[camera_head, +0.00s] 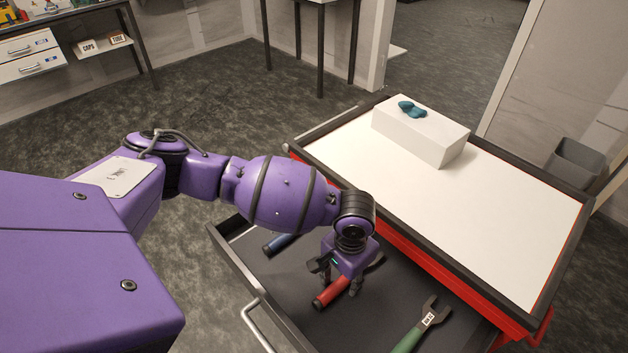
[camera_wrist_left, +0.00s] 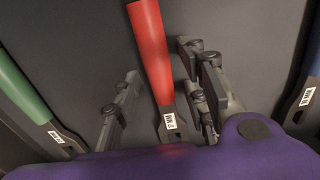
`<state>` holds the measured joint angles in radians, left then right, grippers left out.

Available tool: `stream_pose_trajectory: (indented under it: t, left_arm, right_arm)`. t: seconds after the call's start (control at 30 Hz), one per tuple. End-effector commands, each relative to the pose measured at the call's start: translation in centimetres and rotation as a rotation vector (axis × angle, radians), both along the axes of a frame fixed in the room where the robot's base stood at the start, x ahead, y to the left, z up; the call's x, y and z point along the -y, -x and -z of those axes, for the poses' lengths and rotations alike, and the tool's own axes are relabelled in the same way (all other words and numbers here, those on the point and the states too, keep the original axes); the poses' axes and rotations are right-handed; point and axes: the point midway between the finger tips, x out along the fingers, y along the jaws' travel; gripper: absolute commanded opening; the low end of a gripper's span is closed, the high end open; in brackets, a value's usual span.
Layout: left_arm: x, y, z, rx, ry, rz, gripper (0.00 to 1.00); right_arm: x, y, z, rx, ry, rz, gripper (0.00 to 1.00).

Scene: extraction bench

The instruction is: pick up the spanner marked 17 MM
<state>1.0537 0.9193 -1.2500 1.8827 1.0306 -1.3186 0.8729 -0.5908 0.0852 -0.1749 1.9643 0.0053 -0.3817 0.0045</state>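The spanner with the red handle (camera_head: 330,293) lies in the open drawer. In the left wrist view its red handle (camera_wrist_left: 150,48) runs between my fingers, and its white label, seen upside down, appears to read 17 MM. My left gripper (camera_head: 341,284) points down over this spanner, hiding part of it in the head view. In the left wrist view the gripper (camera_wrist_left: 160,65) is open, one finger on each side of the spanner. The right-hand finger is close to it; a wider gap shows on the left. Contact cannot be told. My right gripper is not in view.
A green-handled spanner (camera_head: 407,341) and a blue-handled one (camera_head: 278,243) lie on either side in the drawer (camera_head: 310,332). Above the drawer, the white worktop (camera_head: 480,215) carries a white box (camera_head: 420,134) with a teal object (camera_head: 411,109) on it.

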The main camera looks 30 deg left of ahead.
Motion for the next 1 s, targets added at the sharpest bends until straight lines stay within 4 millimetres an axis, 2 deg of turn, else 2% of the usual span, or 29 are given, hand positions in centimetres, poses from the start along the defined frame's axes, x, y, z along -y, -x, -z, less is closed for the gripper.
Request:
stream_pose_trajectory:
  t: [0.03,0.27,0.67,0.77,0.9,1.0]
  left_arm:
    - [0.1,-0.2,-0.2,0.004,0.0,0.001,0.29]
    - [0.1,-0.2,-0.2,0.004,0.0,0.001,0.0]
    - [0.1,-0.3,-0.7,0.006,0.001,0.001,0.0]
    - [0.1,-0.3,-1.5,0.008,0.002,0.001,0.0]
    - [0.1,-0.4,-3.7,0.009,0.002,0.001,0.0]
    - [0.8,1.3,-5.7,0.01,0.005,0.005,0.0]
  right_arm:
    - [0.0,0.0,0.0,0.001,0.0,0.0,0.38]
    - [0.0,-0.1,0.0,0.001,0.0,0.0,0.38]
    - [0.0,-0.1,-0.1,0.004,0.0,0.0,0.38]
    - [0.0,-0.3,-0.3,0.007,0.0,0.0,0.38]
    - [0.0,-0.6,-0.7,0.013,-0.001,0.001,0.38]
    - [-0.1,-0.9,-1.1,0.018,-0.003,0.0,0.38]
